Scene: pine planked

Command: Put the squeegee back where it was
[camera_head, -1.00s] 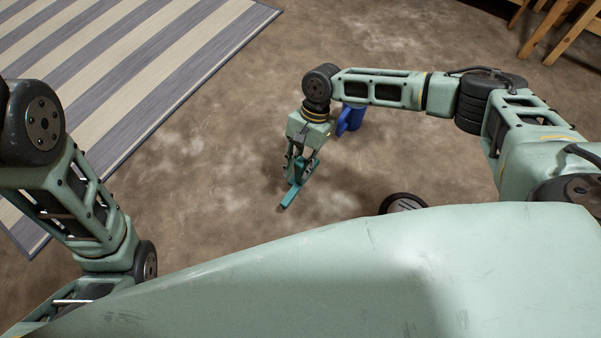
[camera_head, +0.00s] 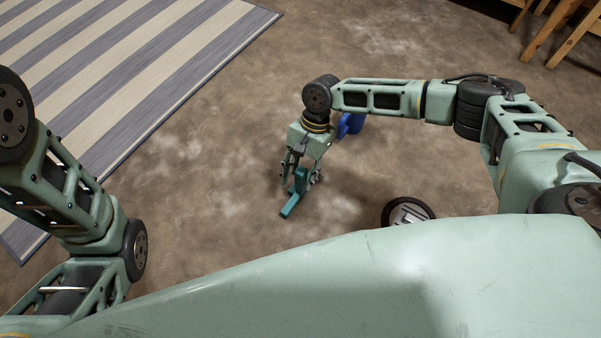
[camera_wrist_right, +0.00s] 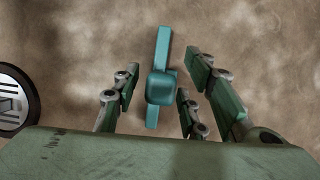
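The teal squeegee (camera_head: 290,206) is on the floor below my right gripper, its long bar low and its handle pointing up. In the right wrist view, the handle end of the squeegee (camera_wrist_right: 161,87) is between the fingers, with a visible gap on both sides. My right gripper (camera_head: 301,178) points down around the handle and is open. Its spread fingers also show in the right wrist view (camera_wrist_right: 160,72). My left arm is at the left edge of the head view; its gripper is out of view.
A blue object (camera_head: 351,124) stands behind my right wrist, partly hidden by the arm. A striped rug (camera_head: 120,90) covers the floor at upper left. Wooden furniture legs (camera_head: 548,35) are at upper right. The brown floor around the squeegee is mostly clear.

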